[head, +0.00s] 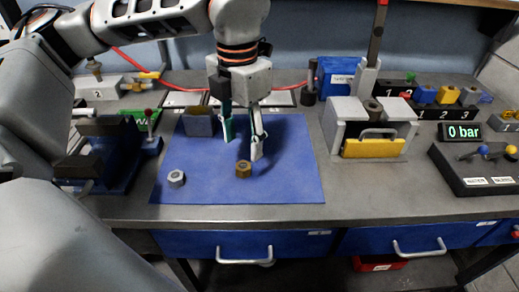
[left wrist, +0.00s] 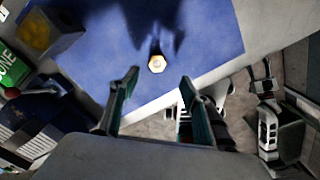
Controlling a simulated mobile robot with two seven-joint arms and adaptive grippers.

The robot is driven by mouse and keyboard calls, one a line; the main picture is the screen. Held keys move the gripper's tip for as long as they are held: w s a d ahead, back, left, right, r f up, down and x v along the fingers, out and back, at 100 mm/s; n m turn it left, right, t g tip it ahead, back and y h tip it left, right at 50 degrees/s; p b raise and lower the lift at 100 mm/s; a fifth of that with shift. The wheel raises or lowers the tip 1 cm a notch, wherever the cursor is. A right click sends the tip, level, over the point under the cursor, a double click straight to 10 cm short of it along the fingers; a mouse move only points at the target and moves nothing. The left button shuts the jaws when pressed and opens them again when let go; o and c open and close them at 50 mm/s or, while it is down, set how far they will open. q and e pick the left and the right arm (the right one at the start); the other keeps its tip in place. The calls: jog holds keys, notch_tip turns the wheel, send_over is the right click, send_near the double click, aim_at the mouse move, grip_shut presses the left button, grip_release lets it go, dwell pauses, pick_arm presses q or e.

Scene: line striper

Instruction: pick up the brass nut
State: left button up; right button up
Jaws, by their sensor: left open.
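The brass nut (head: 243,169) lies flat on the blue mat (head: 290,180), towards its front edge. My left gripper (head: 242,148) points down over the mat, open and empty, with its fingertips just behind and above the brass nut. In the head view, one fingertip appears close to the nut's right side; I cannot tell whether they touch. In the left wrist view, a pale gold nut (left wrist: 157,64) shows beyond the gap between the two spread fingers (left wrist: 158,85).
A silver nut (head: 177,178) lies on the mat to the left. A small grey box (head: 199,123) stands at the mat's back left. A dark blue fixture (head: 118,175) is left of the mat, and a grey block with a yellow front (head: 373,148) is to the right. The mat's front right is clear.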

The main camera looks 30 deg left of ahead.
aim_at(243, 165)
pick_arm(q)
jog(key=shift+w+f, duration=0.2)
jog(key=shift+f, duration=0.35)
notch_tip(243, 165, down, 2)
jog(key=shift+s, duration=0.15)
jog(key=f, duration=0.3)
jog(key=f+b, duration=0.1)
jog(key=shift+a+f, duration=0.2)
jog(key=shift+a, duration=0.1)
jog(key=shift+f, duration=0.15)
jog(key=c, duration=1.2)
jog(key=shift+c, duration=0.4)
pick_arm(e)
jog(key=shift+s+f, duration=0.15)
jog(key=shift+f, duration=0.3)
